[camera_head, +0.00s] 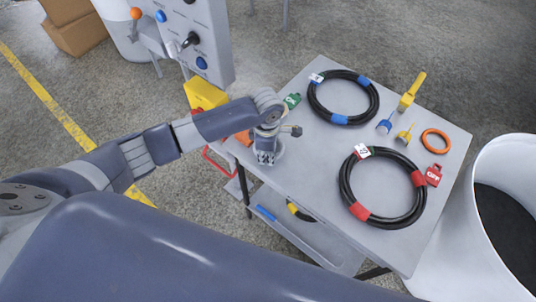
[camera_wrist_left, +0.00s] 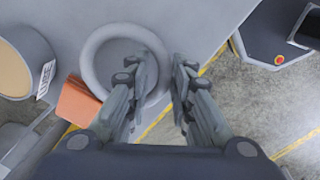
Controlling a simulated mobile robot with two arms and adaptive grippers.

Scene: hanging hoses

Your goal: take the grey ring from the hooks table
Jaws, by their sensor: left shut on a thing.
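The grey ring (camera_wrist_left: 122,30) lies flat on the grey table (camera_wrist_left: 195,22) in the left wrist view, near the table's edge. My left gripper (camera_wrist_left: 160,70) has one finger inside the ring and one outside, and is shut on the ring's right rim. In the head view my left gripper (camera_head: 266,157) points down at the table's near left side and hides most of the ring. The table (camera_head: 330,165) also holds blue and yellow hooks (camera_head: 405,133) at the right. My right gripper is not in view.
Two coiled black hoses (camera_head: 343,75) (camera_head: 345,185) and an orange ring (camera_head: 436,132) lie on the table. An orange block (camera_wrist_left: 78,103) is close beside the grey ring. A white bin (camera_head: 455,250) stands at the right, and a control panel (camera_head: 190,20) stands behind my arm.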

